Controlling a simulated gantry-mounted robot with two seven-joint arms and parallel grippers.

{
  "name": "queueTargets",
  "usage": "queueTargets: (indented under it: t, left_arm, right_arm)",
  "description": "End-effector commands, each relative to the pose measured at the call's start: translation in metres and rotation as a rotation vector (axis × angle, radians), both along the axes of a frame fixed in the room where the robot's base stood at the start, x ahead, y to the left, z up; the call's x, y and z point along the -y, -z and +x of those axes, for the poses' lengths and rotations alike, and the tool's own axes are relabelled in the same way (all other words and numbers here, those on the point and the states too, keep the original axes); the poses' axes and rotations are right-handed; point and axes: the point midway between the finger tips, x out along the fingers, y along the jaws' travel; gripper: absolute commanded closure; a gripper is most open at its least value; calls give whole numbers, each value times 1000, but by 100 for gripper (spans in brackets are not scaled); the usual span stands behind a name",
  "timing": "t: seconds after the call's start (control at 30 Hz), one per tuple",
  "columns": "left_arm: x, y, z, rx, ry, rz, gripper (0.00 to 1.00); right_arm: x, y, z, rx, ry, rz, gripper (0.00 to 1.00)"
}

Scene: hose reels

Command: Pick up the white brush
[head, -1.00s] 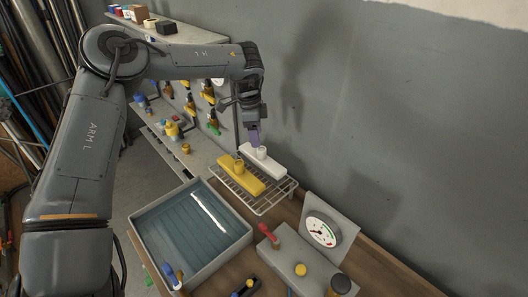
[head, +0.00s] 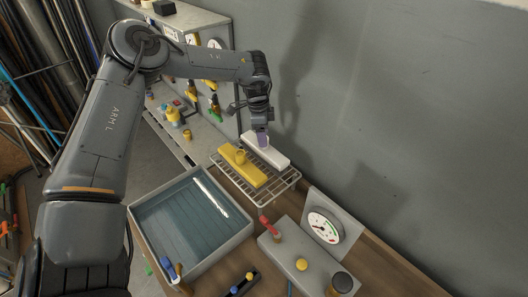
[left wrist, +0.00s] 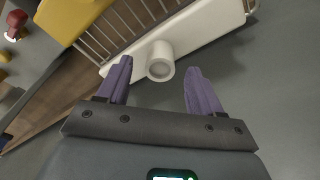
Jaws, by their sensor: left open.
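The white brush (head: 275,155) is a long white block with a round knob handle, lying on a wire rack (head: 288,184) by the wall. In the left wrist view the white brush (left wrist: 206,27) shows its knob pointing toward my gripper. My left gripper (head: 262,140) is open over the brush, its purple fingers on either side of the knob in the picture. In the left wrist view the left gripper (left wrist: 155,90) holds nothing, and the knob sits slightly beyond the fingertips. My right gripper is not in view.
A yellow brush (head: 243,168) lies beside the white one on the rack. A grey tray (head: 238,238) with a white strip inside stands to the left. A grey box with a red lever (head: 268,226) and a gauge (head: 324,226) stand in front. The wall is close behind.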

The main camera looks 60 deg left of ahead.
Motion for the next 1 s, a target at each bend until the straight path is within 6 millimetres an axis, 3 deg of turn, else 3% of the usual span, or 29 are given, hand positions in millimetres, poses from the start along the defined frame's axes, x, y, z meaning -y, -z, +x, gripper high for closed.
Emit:
queueTargets:
  t: [0.2,0.53,0.93,1.0]
  left_arm:
    - [2,25,1,-2,-2,0,34]
    - [2,28,2,1,-1,0,36]
    - [2,28,2,0,-1,0,97]
    - [2,28,2,0,-1,0,100]
  right_arm:
    - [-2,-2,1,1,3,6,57]
    - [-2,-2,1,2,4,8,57]
    - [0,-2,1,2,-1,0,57]
    - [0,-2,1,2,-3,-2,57]
